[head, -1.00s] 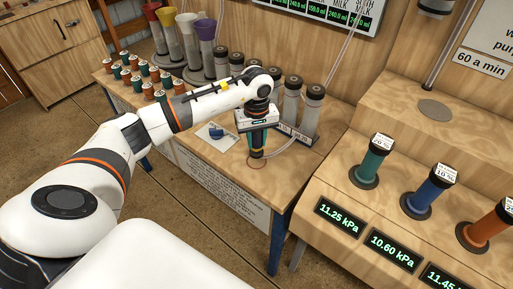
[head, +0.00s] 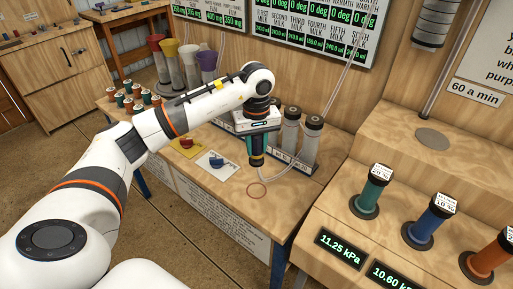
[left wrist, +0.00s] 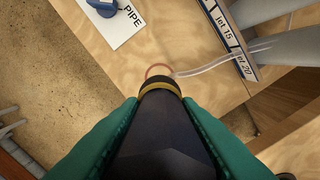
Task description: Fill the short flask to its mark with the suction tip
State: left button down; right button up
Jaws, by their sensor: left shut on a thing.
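My left gripper (head: 256,146) has green fingers shut on a dark, tapered tool with a yellow band (head: 257,161), which has a clear hose and may be the suction tip. In the left wrist view, the tool (left wrist: 160,105) lies between both fingers (left wrist: 158,135), over the wooden table. A thin reddish ring (head: 257,190) is marked on the table in front of it, apart from it in the head view. Clear capped cylinders (head: 311,145) stand in a labelled rack behind the gripper. I cannot tell which vessel is the short flask. My right gripper is out of view.
A white card marked PIPE (left wrist: 118,22) with a blue piece lies left of the gripper. Funnel-topped cylinders (head: 187,68) and small capped vials (head: 126,101) stand further left. A wooden console with a green handle (head: 372,190) and pressure displays is at right.

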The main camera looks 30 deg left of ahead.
pick_arm(q)
notch_tip(320, 180, up, 12)
jog(key=p, duration=0.6)
jog(key=shift+p, duration=0.3)
jog(key=shift+w, duration=0.1)
